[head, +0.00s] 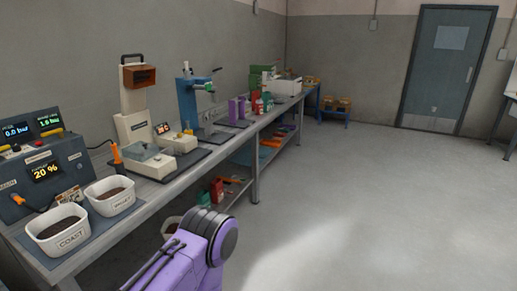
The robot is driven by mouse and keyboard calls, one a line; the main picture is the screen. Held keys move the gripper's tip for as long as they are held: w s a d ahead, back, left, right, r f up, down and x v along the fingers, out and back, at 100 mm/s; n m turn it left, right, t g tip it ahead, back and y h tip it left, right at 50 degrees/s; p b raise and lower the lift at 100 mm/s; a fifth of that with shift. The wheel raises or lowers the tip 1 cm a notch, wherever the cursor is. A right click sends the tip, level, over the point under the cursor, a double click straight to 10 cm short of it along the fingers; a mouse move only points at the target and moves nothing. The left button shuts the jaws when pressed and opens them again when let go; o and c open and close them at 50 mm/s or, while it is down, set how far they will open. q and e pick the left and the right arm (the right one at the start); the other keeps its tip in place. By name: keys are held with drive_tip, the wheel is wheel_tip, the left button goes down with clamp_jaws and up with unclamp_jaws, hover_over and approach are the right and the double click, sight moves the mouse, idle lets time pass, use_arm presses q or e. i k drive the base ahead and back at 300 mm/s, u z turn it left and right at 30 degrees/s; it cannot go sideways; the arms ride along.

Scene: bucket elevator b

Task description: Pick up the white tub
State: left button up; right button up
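Two white tubs stand upright on a grey-blue mat at the near left end of the workbench. The front white tub (60,240) is labelled COAST and holds dark brown granules. The other white tub (112,204) is labelled VALLEY, stands just behind and to its right, and holds similar granules.
A dark control box (45,170) reading 20 % stands behind the tubs. A beige machine (140,120) and a blue press (188,100) stand further along the workbench (150,195). The floor to the right is clear up to the blue door (440,75).

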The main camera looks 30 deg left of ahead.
sight(111, 195)
drive_tip(key=u, duration=0.3)
drive_tip(key=i, duration=1.1)
drive_tip(key=u, duration=1.5)
drive_tip(key=i, duration=0.8)
drive_tip(key=u, duration=0.9)
